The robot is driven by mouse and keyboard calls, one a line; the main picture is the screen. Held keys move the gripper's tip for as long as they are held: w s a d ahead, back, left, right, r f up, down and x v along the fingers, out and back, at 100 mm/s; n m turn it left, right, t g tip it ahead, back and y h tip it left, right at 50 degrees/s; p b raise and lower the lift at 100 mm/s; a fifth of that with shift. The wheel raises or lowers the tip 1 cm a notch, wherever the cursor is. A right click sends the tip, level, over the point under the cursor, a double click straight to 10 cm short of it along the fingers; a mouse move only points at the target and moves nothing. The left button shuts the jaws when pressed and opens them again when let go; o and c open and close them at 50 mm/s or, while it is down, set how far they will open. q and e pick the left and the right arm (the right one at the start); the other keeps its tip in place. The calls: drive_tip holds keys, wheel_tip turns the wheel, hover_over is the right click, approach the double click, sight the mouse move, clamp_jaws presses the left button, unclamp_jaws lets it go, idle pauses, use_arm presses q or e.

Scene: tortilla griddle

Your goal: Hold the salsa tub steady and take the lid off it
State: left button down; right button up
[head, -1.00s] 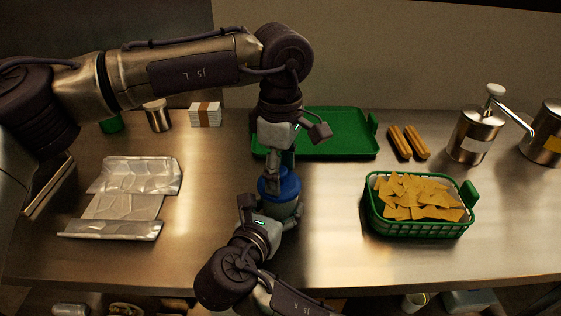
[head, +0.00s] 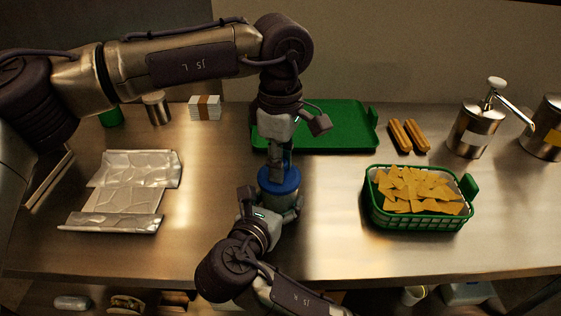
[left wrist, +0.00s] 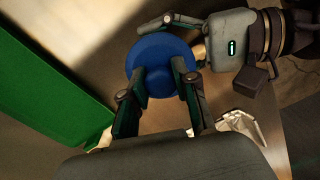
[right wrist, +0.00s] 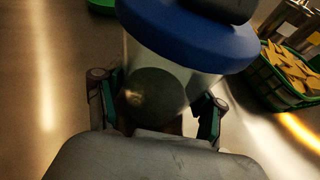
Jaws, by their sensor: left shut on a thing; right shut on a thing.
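The salsa tub (right wrist: 165,75) is a translucent cup standing upright on the counter, mostly hidden in the head view. Its round blue lid (head: 288,187) is on top; I cannot tell whether a gap lies between lid and tub. The lid also shows in the left wrist view (left wrist: 160,52). My left gripper (head: 277,170) points down from above, its fingers shut on the top of the lid. My right gripper (head: 270,207) comes from the front, its fingers shut around the sides of the tub below the lid.
A green tray (head: 345,133) lies behind the tub. A green basket of chips (head: 418,222) stands to the right, near two churro-like sticks (head: 408,135) and a metal pump pot (head: 474,130). Crumpled foil (head: 125,195) lies left. Bare counter separates the tub from foil and basket.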

use_arm(q)
drive_tip(key=c, duration=0.8)
unclamp_jaws()
drive_tip(key=shift+o, duration=0.2)
drive_tip(key=o, duration=0.5)
wheel_tip(320, 180, up, 12)
drive_tip(key=shift+f, duration=0.1)
use_arm(e)
drive_tip(key=o, duration=1.2)
